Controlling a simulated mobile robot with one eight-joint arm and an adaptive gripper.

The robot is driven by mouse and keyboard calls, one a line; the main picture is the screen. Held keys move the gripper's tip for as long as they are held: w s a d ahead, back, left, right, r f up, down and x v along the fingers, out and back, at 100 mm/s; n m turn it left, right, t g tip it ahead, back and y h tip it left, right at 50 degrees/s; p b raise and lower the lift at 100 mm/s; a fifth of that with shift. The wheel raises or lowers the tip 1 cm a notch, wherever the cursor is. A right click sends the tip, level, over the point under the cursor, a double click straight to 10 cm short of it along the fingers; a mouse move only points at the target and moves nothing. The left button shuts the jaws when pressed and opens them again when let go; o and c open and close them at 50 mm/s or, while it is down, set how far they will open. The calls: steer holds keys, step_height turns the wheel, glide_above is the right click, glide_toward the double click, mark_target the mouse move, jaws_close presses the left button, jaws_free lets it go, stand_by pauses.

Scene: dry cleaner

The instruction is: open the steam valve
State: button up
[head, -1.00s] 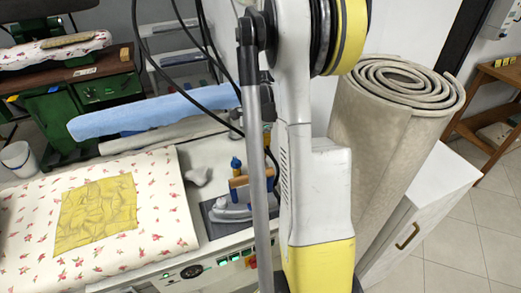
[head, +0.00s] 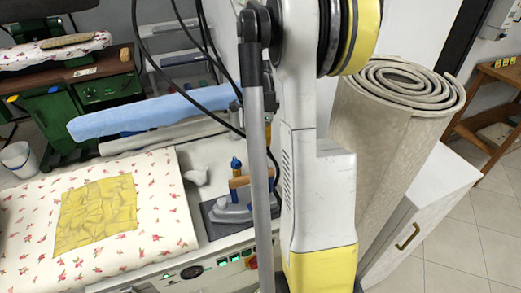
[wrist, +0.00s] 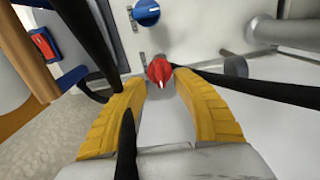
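My gripper (wrist: 159,79) shows in the wrist view with its two yellow fingers apart. A red knob (wrist: 160,72) sits ahead, between the fingertips in the picture; I cannot tell whether either finger touches it. A blue knob (wrist: 146,12) is on the white panel above it. No label shows which knob is the steam valve. A dark cable or strap crosses in front of the left finger. The gripper is out of sight in the head view, where my arm stands in front of part of the ironing table.
An iron (head: 230,213) rests on a dark pad beside the floral ironing board with a yellow cloth (head: 95,213). A rolled carpet (head: 380,140) stands right of my arm. Black cables hang overhead. A red switch (wrist: 43,44) is left in the wrist view.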

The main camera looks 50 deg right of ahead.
step_height(320, 180, up, 9)
stand_by(0.7)
